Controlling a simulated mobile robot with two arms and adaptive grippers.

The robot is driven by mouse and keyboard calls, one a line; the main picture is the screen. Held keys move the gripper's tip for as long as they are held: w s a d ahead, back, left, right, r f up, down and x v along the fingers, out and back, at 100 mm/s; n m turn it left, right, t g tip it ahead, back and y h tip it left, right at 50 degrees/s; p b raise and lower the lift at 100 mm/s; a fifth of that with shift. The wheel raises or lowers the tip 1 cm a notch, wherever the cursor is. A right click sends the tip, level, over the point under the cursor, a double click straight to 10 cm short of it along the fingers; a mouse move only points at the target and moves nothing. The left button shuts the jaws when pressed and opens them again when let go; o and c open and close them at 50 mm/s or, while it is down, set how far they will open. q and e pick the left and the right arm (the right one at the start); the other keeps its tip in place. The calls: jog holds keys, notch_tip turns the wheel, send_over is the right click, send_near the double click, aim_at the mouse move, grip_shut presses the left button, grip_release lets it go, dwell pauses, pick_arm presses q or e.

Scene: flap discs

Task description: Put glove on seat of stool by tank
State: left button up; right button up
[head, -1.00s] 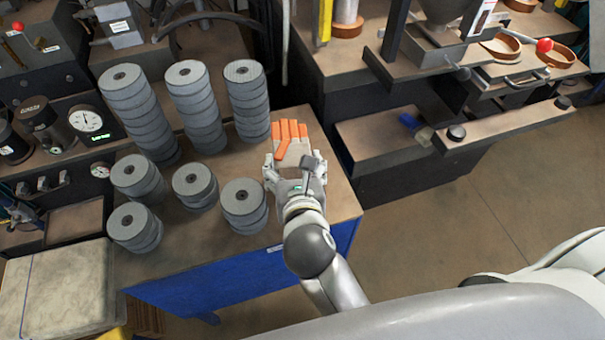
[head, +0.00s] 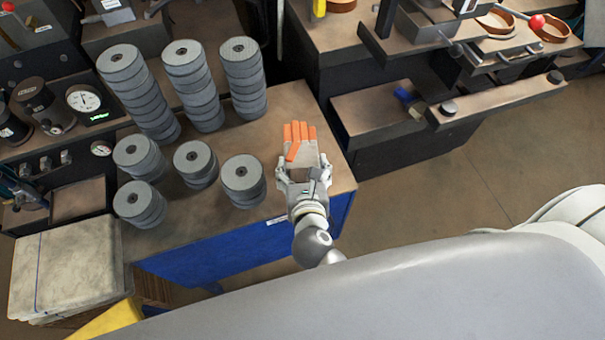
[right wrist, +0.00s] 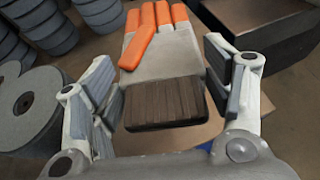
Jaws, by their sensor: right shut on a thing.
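The glove (head: 299,143) has orange fingers and a pale grey palm. In the right wrist view the glove (right wrist: 160,55) shows its brown ribbed cuff between my fingers. My right gripper (head: 300,176) is shut on the glove at the cuff end, with the orange fingers pointing away from me. The glove is over the right end of the bench; its height above the top is hard to tell. My left gripper is not in view. I cannot make out a stool or a tank in these frames.
Several stacks of grey flap discs (head: 242,175) stand on the blue-sided bench (head: 285,105), left of my right gripper. A dark machine with shelves (head: 370,110) stands to the right. A pale slab stack (head: 65,270) is at the lower left. Floor (head: 490,170) is open at right.

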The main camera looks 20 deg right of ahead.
jog(key=shift+f, duration=2.75)
jog(key=shift+f, duration=0.25)
jog(key=o, duration=1)
jog(key=b+v, duration=0.4)
jog(key=v, duration=0.7)
jog(key=shift+w+a+r, duration=0.15)
